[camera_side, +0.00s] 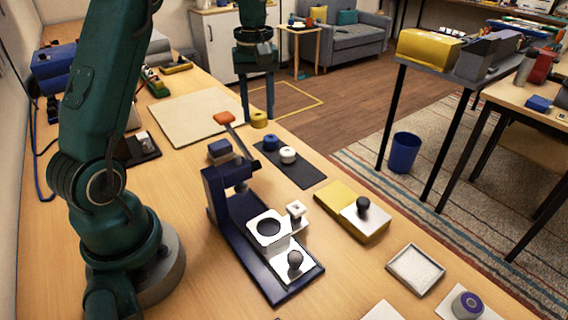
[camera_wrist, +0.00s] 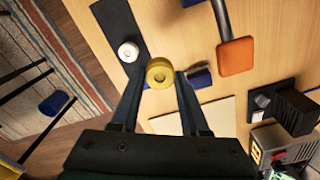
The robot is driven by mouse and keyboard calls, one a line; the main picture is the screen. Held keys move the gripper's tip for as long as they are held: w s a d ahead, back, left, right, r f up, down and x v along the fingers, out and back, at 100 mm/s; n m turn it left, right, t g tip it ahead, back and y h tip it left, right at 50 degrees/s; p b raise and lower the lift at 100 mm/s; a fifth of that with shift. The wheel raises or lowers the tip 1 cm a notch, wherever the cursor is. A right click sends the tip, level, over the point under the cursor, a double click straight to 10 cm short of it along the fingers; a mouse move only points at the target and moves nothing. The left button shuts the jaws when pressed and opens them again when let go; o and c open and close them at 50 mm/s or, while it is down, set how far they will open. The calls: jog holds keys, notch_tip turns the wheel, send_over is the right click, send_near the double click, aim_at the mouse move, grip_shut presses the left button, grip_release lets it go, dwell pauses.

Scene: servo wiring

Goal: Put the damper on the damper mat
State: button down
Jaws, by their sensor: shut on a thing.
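My gripper (camera_side: 258,112) is shut on a yellow round damper (camera_side: 259,120), with one finger on each side of it. In the wrist view the yellow damper (camera_wrist: 160,73) sits between the fingertips and shows a recess in its top. It appears to be held above the table, near the far end of the dark damper mat (camera_side: 307,176). A blue damper (camera_side: 270,143) and a white damper (camera_side: 288,155) stand on that mat. The wrist view shows the mat (camera_wrist: 117,22) and white damper (camera_wrist: 128,52) to the left of the yellow one.
A dark blue press (camera_side: 232,225) with an orange-handled lever (camera_side: 223,118) stands close beside the mat. A yellow block (camera_side: 340,205) bearing a plate with a black knob lies nearer the camera. A pale board (camera_side: 195,115) lies behind. The mat's near end is bare.

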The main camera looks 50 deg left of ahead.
jog(key=w+d+f, duration=0.2)
jog(key=d, duration=0.1)
jog(key=w+d+f, duration=0.2)
jog(key=d, duration=0.1)
jog(key=w+d+f, duration=0.2)
jog(key=d, duration=0.1)
jog(key=shift+f, duration=2.25)
jog(key=shift+f, duration=0.1)
jog(key=shift+c, duration=2)
grip_release()
